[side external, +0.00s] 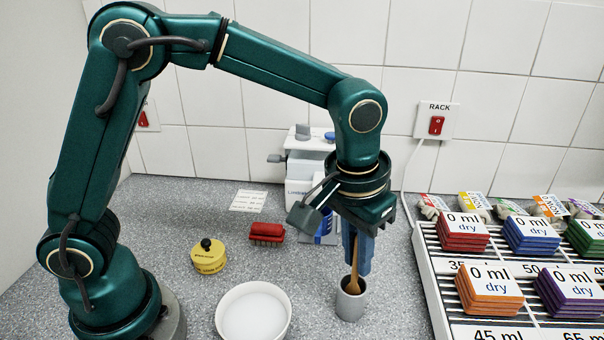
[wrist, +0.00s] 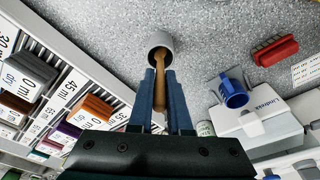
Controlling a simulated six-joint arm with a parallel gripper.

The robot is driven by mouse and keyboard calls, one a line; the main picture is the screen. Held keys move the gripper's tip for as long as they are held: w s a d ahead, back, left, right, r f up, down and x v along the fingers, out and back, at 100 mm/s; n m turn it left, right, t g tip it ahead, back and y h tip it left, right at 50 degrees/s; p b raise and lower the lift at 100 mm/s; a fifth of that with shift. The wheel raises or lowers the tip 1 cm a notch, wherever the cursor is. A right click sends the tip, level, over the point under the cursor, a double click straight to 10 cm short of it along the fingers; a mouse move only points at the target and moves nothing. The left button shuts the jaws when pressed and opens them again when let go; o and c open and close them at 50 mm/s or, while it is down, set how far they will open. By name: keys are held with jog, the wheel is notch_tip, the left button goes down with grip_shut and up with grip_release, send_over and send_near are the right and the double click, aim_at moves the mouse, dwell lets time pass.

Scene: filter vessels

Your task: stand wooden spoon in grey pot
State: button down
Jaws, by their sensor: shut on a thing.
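The grey pot (side external: 350,304) stands on the counter, left of the rack; in the wrist view the pot (wrist: 160,40) is at top centre. The wooden spoon (side external: 353,272) is upright with its lower end inside the pot mouth; its lowest part is hidden by the pot wall. My gripper (side external: 356,262) points down just above the pot, its blue fingers shut on the upper part of the spoon. In the wrist view the spoon (wrist: 160,75) runs from between the fingers (wrist: 160,88) to the pot. I cannot tell whether it touches the pot's bottom.
A white bowl (side external: 253,314) is left of the pot. A yellow tin (side external: 209,258) and a red brush (side external: 267,233) lie further left. A white rack (side external: 434,290) with stacks of coloured pads is close on the right. A blue mug (wrist: 233,93) stands behind, beside a white machine (wrist: 258,128).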

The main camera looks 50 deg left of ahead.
jog(key=c, duration=0.8)
grip_release()
jog(key=r, duration=0.5)
jog(key=shift+s, duration=0.4)
